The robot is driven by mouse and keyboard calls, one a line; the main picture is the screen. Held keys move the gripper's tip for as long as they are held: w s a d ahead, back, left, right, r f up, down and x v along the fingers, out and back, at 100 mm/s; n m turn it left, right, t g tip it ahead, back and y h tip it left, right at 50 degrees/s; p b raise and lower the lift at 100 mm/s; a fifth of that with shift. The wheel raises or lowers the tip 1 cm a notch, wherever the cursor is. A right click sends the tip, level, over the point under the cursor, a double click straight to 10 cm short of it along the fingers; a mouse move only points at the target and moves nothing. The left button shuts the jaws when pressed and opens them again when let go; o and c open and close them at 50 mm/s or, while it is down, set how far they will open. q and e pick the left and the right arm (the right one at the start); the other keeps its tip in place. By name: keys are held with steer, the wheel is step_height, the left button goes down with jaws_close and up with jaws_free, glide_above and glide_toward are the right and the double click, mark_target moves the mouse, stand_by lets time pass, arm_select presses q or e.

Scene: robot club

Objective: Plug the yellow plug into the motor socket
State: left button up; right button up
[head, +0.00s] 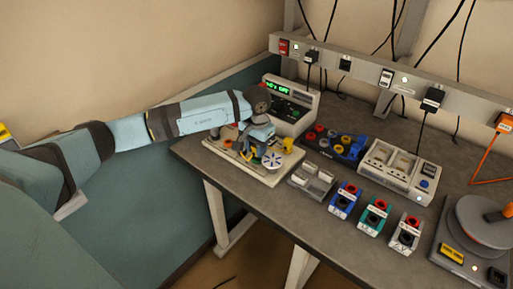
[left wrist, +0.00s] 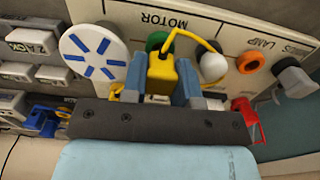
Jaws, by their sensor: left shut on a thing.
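My left gripper (head: 252,148) is over the cream board (head: 222,154) at the table's left end. In the left wrist view, its two blue fingers (left wrist: 162,78) are shut on the yellow plug (left wrist: 162,68). A yellow cable (left wrist: 197,36) loops from the plug to the right. The board's MOTOR label (left wrist: 165,21) lies just beyond the plug. A green ring (left wrist: 156,40) by the label is partly hidden behind the plug and cable. I cannot tell whether the plug touches a socket. A white disc with blue bars (left wrist: 93,54) is left of the gripper. My right gripper is not in view.
An orange ring (left wrist: 250,62) and a grey plug (left wrist: 295,80) are near the LAMP label. A grey tray (head: 312,182) and a meter with a green display (head: 290,103) stand close to the board. Battery blocks and a charger (head: 397,168) stand further right.

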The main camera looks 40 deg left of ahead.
arm_select(q)
steer(key=shift+b, duration=0.65)
stand_by(0.8)
steer(key=shift+f+b, duration=0.5)
steer(key=shift+b, duration=0.1)
steer(key=shift+b, duration=0.3)
stand_by(0.7)
steer(key=shift+f+b, duration=0.25)
steer(key=shift+b, duration=0.15)
stand_by(0.6)
steer(key=shift+f, duration=0.1)
steer(key=shift+b, duration=0.4)
